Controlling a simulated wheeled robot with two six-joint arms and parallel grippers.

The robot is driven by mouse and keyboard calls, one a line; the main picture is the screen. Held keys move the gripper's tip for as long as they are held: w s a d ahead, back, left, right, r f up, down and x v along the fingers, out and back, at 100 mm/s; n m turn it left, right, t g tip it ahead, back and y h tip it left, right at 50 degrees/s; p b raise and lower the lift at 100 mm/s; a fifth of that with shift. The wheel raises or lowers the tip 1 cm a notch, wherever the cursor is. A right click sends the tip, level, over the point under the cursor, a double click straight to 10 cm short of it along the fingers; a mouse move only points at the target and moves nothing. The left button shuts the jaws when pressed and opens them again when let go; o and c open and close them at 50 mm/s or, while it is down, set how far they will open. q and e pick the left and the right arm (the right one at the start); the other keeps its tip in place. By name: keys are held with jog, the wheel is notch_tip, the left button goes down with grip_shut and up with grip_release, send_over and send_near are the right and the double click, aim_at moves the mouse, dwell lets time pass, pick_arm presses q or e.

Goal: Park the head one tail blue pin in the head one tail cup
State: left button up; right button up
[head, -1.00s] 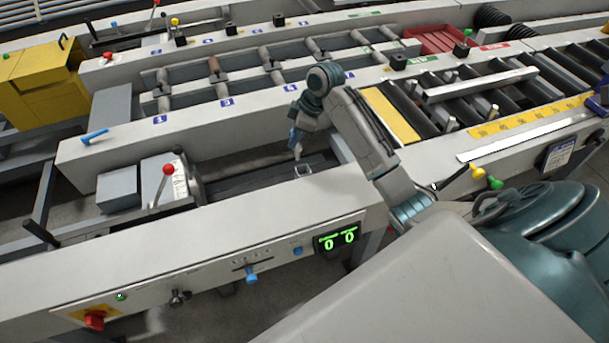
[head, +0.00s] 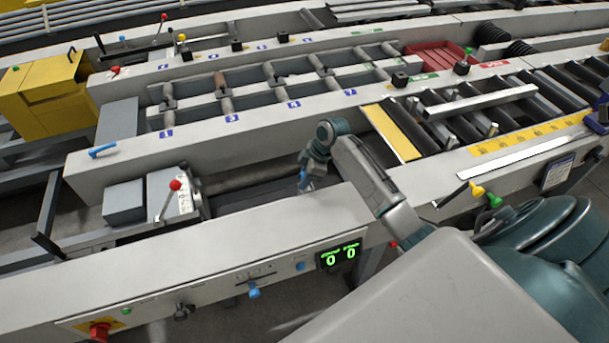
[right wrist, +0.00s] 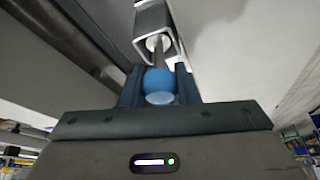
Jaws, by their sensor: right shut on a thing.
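My right gripper (head: 304,184) is low in the gap behind the front rail. In the right wrist view, my right gripper (right wrist: 159,88) is shut on the round blue head of a pin (right wrist: 159,82). The pin's grey shaft points away from the jaws into the opening of a square metal cup (right wrist: 154,18). A pale round part shows around the shaft's far end; I cannot tell how deep the shaft sits. In the head view the cup is hidden by my gripper and the rail. My left gripper is not in view.
The front rail (head: 200,262) carries a green display (head: 340,255), blue knobs and a red knob. A red-balled lever (head: 175,185) stands left of the gap. A blue handle (head: 103,151) lies on the rail behind. A yellow box (head: 45,95) is far left.

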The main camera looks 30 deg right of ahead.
jog(key=shift+f, duration=0.15)
jog(key=o, duration=1)
jog(key=shift+o, duration=0.2)
jog(key=b+v, duration=0.3)
jog(key=v, duration=0.9)
jog(key=shift+r, duration=0.3)
jog(key=shift+a+f, duration=0.1)
